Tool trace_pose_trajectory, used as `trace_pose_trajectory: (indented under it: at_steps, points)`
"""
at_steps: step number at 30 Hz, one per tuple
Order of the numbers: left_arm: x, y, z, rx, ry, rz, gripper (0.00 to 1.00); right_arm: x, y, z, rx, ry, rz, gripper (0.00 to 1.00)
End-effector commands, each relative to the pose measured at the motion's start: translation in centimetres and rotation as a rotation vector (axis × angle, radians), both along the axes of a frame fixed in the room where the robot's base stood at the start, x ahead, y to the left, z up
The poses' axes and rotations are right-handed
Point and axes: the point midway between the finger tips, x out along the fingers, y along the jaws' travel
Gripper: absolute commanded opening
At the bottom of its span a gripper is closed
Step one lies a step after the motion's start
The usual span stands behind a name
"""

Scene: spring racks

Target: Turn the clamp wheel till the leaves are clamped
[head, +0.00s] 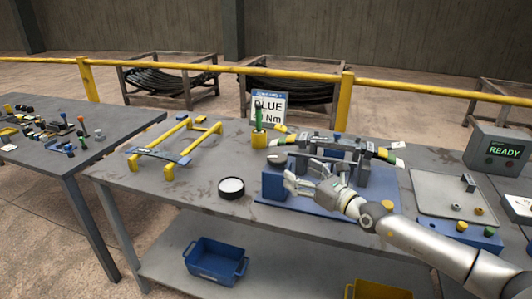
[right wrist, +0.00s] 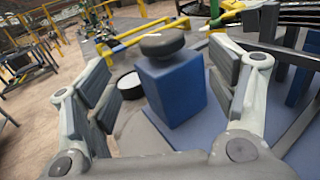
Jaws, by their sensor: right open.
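The clamp wheel (head: 275,160), a dark round disc, sits on top of a blue block (head: 273,183) at the left end of the blue fixture (head: 300,217). In the right wrist view the wheel (right wrist: 162,41) shows above the block (right wrist: 172,90). The dark leaves (head: 335,146) lie across the fixture in grey supports, with coloured tags near their ends. My right gripper (head: 288,183) is open and empty, close to the block's right side. In the right wrist view the fingers (right wrist: 163,68) stand apart, with wheel and block beyond and between them. My left gripper is out of view.
A yellow frame (head: 163,166) and a round black-rimmed white dish (head: 231,187) stand left on the grey bench. A yellow cup (head: 258,138) with a green-handled tool and a sign (head: 270,108) stand behind. A box reading READY (head: 499,148) is right.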

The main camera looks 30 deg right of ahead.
Motion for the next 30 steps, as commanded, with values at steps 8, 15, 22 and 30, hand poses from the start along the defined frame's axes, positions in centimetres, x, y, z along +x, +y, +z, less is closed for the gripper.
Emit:
trace_pose_trajectory:
  at_steps: [8, 15, 22, 30]
  points:
    - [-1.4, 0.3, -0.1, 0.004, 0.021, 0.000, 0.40, 1.4, -0.2, 0.1, -0.040, 0.006, 0.001, 0.79]
    - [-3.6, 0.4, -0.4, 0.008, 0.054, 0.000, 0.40, 3.8, 0.3, 0.0, -0.038, 0.006, 0.002, 0.79]
    - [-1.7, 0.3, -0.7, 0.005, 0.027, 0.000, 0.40, 6.2, 0.7, 0.0, -0.038, 0.004, 0.003, 0.79]
    - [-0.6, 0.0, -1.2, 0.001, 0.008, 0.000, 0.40, 9.0, 1.2, 0.0, -0.038, 0.006, 0.004, 0.79]
